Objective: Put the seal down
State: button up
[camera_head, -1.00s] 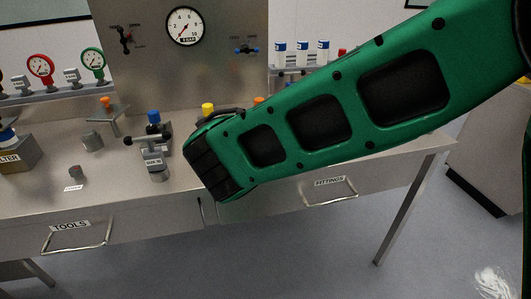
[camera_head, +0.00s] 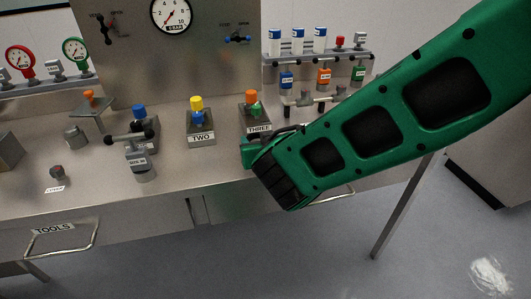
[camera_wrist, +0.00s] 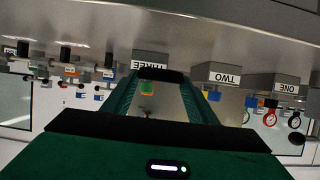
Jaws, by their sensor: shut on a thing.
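My gripper (camera_head: 250,150) is beside the front of the block labelled THREE (camera_head: 257,128), low over the front part of the steel bench (camera_head: 100,205). My forearm and wrist hide much of it. In the wrist view my gripper (camera_wrist: 160,76) reaches toward the THREE block (camera_wrist: 149,60), with its fingers apart at their bases and a dark band across their ends. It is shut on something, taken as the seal. The seal itself is hidden or too small to make out in either view.
The TWO block (camera_head: 201,138) with its yellow-topped valve stands left of my gripper. A rack of bottles (camera_head: 318,57) is at the back right. The front left of the bench is mostly clear.

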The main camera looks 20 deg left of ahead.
jog(key=shift+d+f, duration=0.3)
jog(key=shift+d, duration=0.05)
jog(key=shift+w+f, duration=0.1)
jog(key=shift+f, duration=1.75)
jog(key=shift+f, duration=0.1)
jog(key=o, duration=1)
jog(key=v, duration=1.2)
